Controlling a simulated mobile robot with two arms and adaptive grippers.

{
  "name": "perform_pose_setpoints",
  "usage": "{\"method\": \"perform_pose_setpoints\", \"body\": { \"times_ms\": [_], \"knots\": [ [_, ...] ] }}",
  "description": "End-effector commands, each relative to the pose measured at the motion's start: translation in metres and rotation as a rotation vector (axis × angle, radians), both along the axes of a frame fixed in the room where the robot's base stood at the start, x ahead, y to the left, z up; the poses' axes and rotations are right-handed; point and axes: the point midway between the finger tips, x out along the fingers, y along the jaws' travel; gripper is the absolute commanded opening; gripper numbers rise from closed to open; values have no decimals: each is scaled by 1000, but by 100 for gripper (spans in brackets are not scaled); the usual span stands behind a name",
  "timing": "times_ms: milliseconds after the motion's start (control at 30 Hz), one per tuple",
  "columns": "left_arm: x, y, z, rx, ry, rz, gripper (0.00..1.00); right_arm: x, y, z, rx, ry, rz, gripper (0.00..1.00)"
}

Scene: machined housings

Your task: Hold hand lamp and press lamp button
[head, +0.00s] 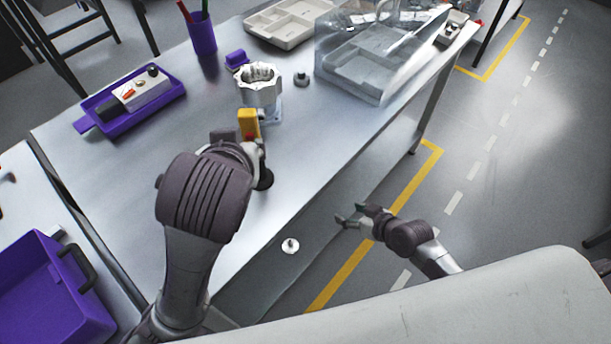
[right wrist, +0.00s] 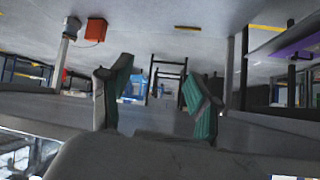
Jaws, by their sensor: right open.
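A yellow piece (head: 249,122), likely the hand lamp, shows at the front of my left gripper (head: 240,140), above the metal table. The gripper's own hand hides much of it, so I cannot tell how its fingers sit against it. No lamp button can be made out. My right gripper (head: 357,216) is open and empty, to the right of the table edge. In the right wrist view its two green-padded fingers (right wrist: 160,100) are wide apart with nothing between them.
A pale ring-shaped housing (head: 260,85) stands just beyond the left gripper. A purple tray (head: 90,121), a purple pen cup (head: 202,36), a clear box (head: 378,50) and a pale divided tray (head: 286,40) are on the table (head: 185,215). A purple crate (head: 65,320) is lower left.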

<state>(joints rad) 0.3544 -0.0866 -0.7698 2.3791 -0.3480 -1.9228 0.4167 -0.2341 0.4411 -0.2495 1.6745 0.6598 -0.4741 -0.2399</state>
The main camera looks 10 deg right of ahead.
Motion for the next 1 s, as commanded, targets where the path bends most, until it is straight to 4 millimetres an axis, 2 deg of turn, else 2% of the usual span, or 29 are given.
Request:
{"method": "perform_pose_setpoints", "body": {
  "times_ms": [33, 200, 300, 400, 500, 633, 767, 1000],
  "knots": [
    [0, 0, 0, 0, 0, 0, 42, 7, 11, 29, 23, -43, 38, 62],
    [0, 0, 0, 0, 0, 0, 42, 11, 50, 118, 102, -160, 177, 62],
    [0, 0, 0, 0, 0, 0, 42, 9, 85, 155, 104, -213, 261, 62],
    [0, 0, 0, 0, 0, 0, 42, 5, 107, 184, 94, -258, 328, 62],
    [0, 0, 0, 0, 0, 0, 42, 1, 120, 203, 84, -289, 371, 62],
    [0, 0, 0, 0, 0, 0, 42, -1, 128, 213, 74, -308, 395, 62],
    [0, 0, 0, 0, 0, 0, 42, 6, 136, 210, 76, -310, 397, 62],
    [0, 0, 0, 0, 0, 0, 42, 36, 165, 194, 78, -310, 396, 62]
  ]
}}
